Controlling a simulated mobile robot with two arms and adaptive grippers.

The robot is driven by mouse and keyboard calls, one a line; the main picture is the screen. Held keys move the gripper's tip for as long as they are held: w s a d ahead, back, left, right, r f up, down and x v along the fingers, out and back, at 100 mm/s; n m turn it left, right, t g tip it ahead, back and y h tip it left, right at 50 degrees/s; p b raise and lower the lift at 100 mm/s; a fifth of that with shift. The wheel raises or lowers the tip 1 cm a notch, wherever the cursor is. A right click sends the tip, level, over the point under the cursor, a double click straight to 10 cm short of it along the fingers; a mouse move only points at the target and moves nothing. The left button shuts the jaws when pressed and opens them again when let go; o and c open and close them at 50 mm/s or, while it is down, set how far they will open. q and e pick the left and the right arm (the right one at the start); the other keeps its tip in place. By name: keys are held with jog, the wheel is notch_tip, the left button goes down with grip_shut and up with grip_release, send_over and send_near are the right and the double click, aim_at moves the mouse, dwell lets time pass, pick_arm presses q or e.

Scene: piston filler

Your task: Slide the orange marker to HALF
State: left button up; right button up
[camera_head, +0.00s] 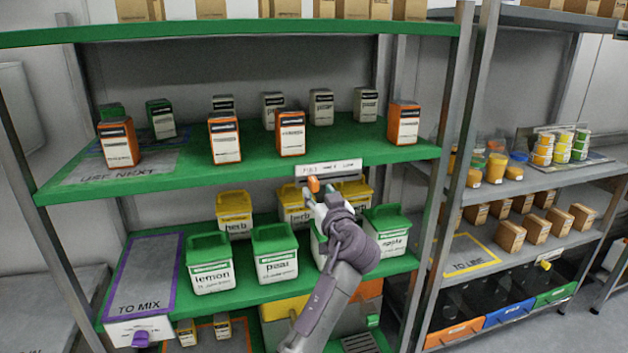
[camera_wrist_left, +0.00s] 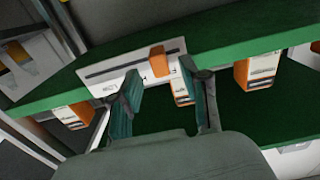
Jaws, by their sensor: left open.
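The orange marker (camera_head: 313,184) sits at the left part of a white label strip (camera_head: 343,167) on the front edge of the green middle shelf. The small words on the strip are too blurred to read surely. In the left wrist view the marker (camera_wrist_left: 157,60) stands out from the slot of the strip (camera_wrist_left: 110,72), toward its right part. My left gripper (camera_head: 316,197) is at the strip, just in front of the marker. Its two fingers (camera_wrist_left: 160,72) are open, with the marker between them in the picture, nearer the right fingertip. I cannot tell whether they touch it. My right gripper is not in view.
Orange-labelled cartons (camera_head: 290,134) stand on the middle shelf above the strip. Lidded tubs (camera_head: 275,258) with green or yellow lids stand on the shelf below, close around my left arm. A second rack (camera_head: 530,180) with jars and boxes stands at the right.

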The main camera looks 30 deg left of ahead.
aim_at(316, 188)
pick_arm(q)
jog(key=p+x, duration=0.1)
jog(key=x, duration=0.5)
jog(key=shift+d, duration=0.1)
grip_shut()
jog(key=shift+f, duration=0.1)
